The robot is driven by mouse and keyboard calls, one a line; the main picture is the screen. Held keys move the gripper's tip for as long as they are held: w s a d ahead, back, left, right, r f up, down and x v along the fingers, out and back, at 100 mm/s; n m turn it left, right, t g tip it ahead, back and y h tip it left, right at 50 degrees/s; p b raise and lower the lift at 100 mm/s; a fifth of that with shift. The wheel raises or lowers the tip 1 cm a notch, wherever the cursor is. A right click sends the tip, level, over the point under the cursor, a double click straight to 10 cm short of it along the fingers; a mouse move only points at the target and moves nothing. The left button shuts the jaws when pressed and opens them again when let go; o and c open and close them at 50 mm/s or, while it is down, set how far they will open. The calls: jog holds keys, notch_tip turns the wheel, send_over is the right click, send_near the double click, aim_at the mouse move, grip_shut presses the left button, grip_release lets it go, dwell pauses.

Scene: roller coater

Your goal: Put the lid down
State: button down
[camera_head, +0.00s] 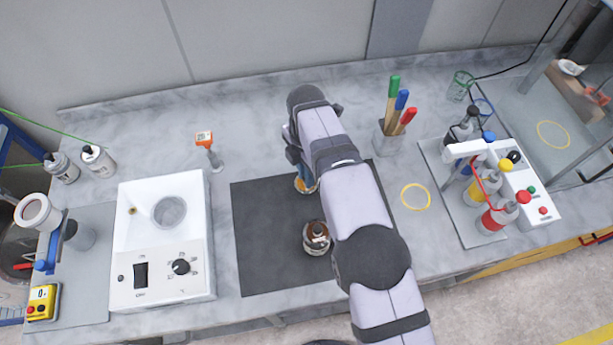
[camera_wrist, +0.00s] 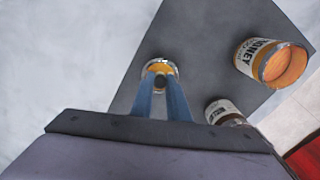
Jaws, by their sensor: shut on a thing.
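My gripper (camera_wrist: 161,86) has its two blue fingers shut on a dark knob, which appears to belong to the lid. A round silver-rimmed, orange-yellow shape (camera_wrist: 160,67) shows just beyond the fingertips; whether it is the lid or a jar under it is unclear. In the wrist view an open jar labelled HONEY (camera_wrist: 258,58) with an orange inside is to the right, apart from the fingers. In the head view my arm hides the fingertips; an orange-and-blue object (camera_head: 305,184) shows partly beside it.
A dark mat (camera_head: 262,250) lies on the grey counter. A white machine (camera_head: 160,240) is left, a brush holder (camera_head: 386,140) and bottle rack (camera_head: 487,185) right. The mat's left side is clear.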

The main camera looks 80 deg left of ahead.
jog(key=shift+f+p, duration=0.35)
jog(key=shift+f, duration=0.8)
jog(key=shift+f, duration=0.15)
jog(key=shift+f, duration=0.1)
jog(key=c, duration=1.7)
grip_release()
notch_tip(320, 180, up, 12)
jog(key=shift+r+b, duration=0.25)
jog(key=shift+b, duration=0.45)
